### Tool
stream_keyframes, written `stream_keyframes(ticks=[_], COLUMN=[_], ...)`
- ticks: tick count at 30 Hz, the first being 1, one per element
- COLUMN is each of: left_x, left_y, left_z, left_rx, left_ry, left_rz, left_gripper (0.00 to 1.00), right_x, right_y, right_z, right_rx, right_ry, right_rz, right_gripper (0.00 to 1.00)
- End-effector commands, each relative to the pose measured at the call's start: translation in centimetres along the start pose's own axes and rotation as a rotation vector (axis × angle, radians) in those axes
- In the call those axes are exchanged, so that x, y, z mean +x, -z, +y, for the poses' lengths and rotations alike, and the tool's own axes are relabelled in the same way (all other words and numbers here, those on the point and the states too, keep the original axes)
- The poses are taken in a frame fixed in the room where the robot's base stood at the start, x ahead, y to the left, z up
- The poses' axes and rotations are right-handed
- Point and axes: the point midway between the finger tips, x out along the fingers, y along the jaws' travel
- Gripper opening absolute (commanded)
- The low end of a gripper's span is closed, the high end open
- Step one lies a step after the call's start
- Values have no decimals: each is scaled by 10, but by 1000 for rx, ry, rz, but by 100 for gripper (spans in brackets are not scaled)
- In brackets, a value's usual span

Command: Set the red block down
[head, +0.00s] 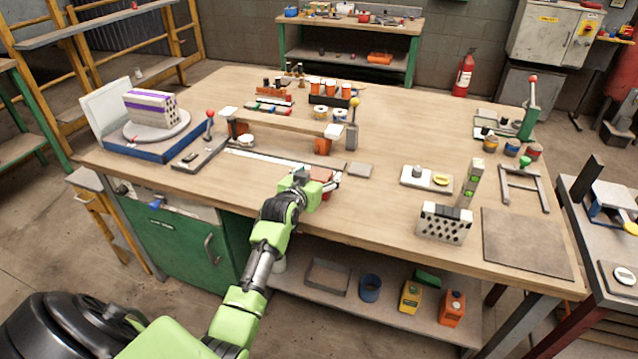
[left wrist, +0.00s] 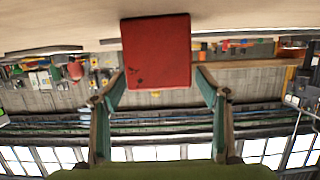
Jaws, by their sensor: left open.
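The red block (head: 321,174) is at the front part of the workbench, just in front of the long white strip, partly hidden by my left gripper (head: 324,182). In the left wrist view the red block (left wrist: 156,52) shows its red face, with a few dark marks, in front of the fingertips. My left gripper (left wrist: 160,84) is open, with one finger toward each side of the block. The block appears to rest on the bench top; its underside is hidden. I cannot tell whether a finger touches it. My right gripper is not in view.
A long fixture (head: 280,122) with a raised bar stands behind the block. A small grey plate (head: 360,170) lies close to its right. A perforated hollow brick (head: 444,223) and a dark mat (head: 525,243) are farther right. The bench between plate and brick is mostly clear.

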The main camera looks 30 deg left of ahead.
Motion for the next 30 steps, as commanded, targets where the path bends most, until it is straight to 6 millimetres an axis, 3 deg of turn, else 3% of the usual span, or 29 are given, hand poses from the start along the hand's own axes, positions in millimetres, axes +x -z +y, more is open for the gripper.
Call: stream_keyframes(ticks=[11,16,30], left_x=[8,8,6], left_y=[0,0,10], left_z=[0,0,0], left_rx=[0,0,1], left_ry=[0,0,0], left_rz=[-1,-1,5], left_gripper=[65,22,18], right_x=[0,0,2], right_y=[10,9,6], right_z=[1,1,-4], right_rx=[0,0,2], right_ry=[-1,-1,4], right_rz=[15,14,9], right_gripper=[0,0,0])
